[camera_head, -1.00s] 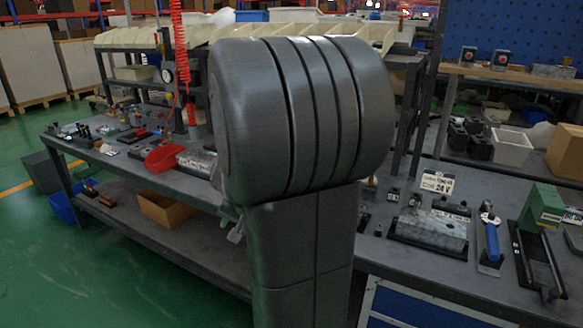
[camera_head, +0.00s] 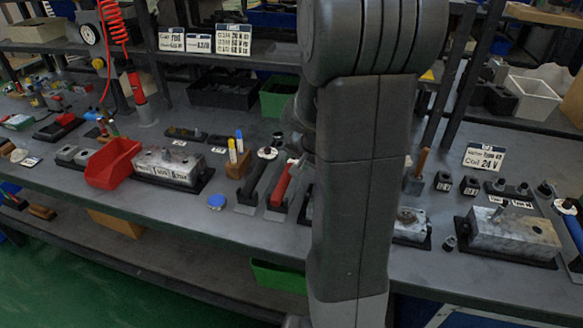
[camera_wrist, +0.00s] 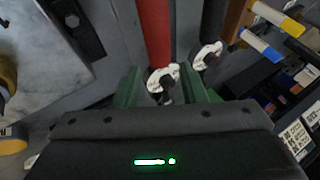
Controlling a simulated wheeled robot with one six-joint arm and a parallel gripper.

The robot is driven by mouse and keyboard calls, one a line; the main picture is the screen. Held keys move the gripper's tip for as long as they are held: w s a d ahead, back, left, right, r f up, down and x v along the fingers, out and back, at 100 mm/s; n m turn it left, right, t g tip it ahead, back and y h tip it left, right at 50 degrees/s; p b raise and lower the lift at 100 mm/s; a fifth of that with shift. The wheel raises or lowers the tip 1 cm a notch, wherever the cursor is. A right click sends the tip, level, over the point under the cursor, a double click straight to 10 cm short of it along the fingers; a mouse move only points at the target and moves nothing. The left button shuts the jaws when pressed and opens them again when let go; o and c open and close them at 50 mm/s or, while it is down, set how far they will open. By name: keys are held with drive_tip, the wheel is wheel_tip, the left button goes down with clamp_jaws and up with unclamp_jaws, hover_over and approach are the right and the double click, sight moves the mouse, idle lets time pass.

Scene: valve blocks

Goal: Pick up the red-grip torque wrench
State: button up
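The red-grip torque wrench (camera_head: 283,182) lies on a grey holder on the bench, just left of my arm in the head view. Its red grip (camera_wrist: 153,30) and pale round head (camera_wrist: 163,78) show in the wrist view. My gripper (camera_wrist: 158,69) has two green fingers spread apart, with the wrench head showing between them; I cannot tell how far it is below the fingertips. A black-grip wrench (camera_head: 258,174) lies beside it on the left in the head view, its pale head also in the wrist view (camera_wrist: 208,53). My arm hides the gripper in the head view.
A wooden block with yellow and blue markers (camera_head: 238,162) stands left of the wrenches. A metal valve block (camera_head: 168,167) and red bin (camera_head: 112,163) are further left. A blue-grip tool (camera_head: 574,230) lies at the far right.

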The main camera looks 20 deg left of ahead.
drive_tip(key=shift+x, duration=3.25)
drive_tip(key=shift+s+f, duration=0.1)
drive_tip(key=shift+s, duration=0.05)
clamp_jaws()
